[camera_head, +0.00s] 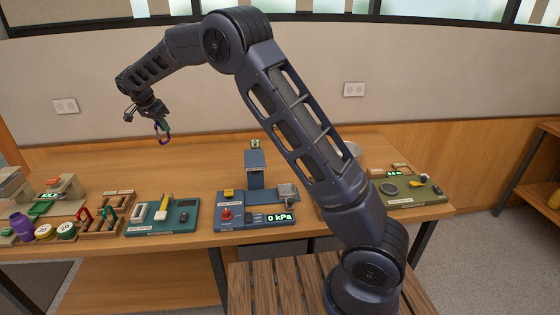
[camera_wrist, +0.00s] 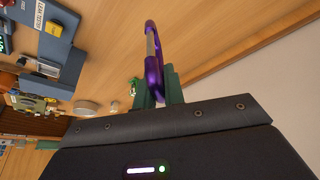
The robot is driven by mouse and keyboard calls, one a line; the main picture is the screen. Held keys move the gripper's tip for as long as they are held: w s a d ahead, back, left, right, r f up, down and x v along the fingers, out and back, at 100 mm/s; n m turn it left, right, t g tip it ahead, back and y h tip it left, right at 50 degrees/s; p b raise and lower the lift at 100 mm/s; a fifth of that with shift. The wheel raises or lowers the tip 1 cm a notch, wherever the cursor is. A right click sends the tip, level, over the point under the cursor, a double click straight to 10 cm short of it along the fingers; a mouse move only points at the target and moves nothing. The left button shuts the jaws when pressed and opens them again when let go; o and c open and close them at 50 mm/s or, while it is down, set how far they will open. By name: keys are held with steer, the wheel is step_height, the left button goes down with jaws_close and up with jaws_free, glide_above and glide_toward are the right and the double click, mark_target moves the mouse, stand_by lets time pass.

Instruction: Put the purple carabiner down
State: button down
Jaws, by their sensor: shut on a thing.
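The purple carabiner (camera_head: 160,134) hangs from my gripper (camera_head: 163,124) in the head view, above the back left part of the wooden table (camera_head: 190,165). In the wrist view the carabiner (camera_wrist: 154,72) stands out from between the green fingers of my gripper (camera_wrist: 160,88). The fingers are shut on it. It is clear of the table, with nothing touching it but the fingers. A wooden rack (camera_head: 103,221) with red and green carabiners stands at the front left of the table.
Along the front stand a green tool tray (camera_head: 183,222), a blue tester with a "0 kPa" display (camera_head: 280,217) and, at the right, an olive station (camera_head: 400,200). Purple and yellow spools (camera_head: 22,225) stand far left. The table's back left is bare.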

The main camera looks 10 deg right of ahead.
steer(key=w+d+m+g+h, duration=0.1)
steer(key=w+d+m, duration=0.35)
steer(key=d, duration=1.15)
steer(key=w+d+f+m+g, duration=0.1)
steer(key=w+d+m, duration=0.3)
steer(key=d, duration=1.2)
steer(key=w+d+m+g+h, duration=0.1)
steer(key=w+d+m+g, duration=0.3)
steer(key=d, duration=1.2)
steer(key=f, duration=0.6)
steer(key=w+f+t, duration=0.1)
steer(key=f, duration=0.5)
steer(key=f+n+t, duration=0.1)
steer(key=f, duration=0.6)
steer(key=shift+w+d+f, duration=0.1)
steer(key=shift+w+d, duration=0.05)
steer(key=shift+w, duration=0.05)
steer(key=shift+f, duration=0.15)
steer(key=c, duration=1.7)
jaws_free()
steer(key=shift+o, duration=1)
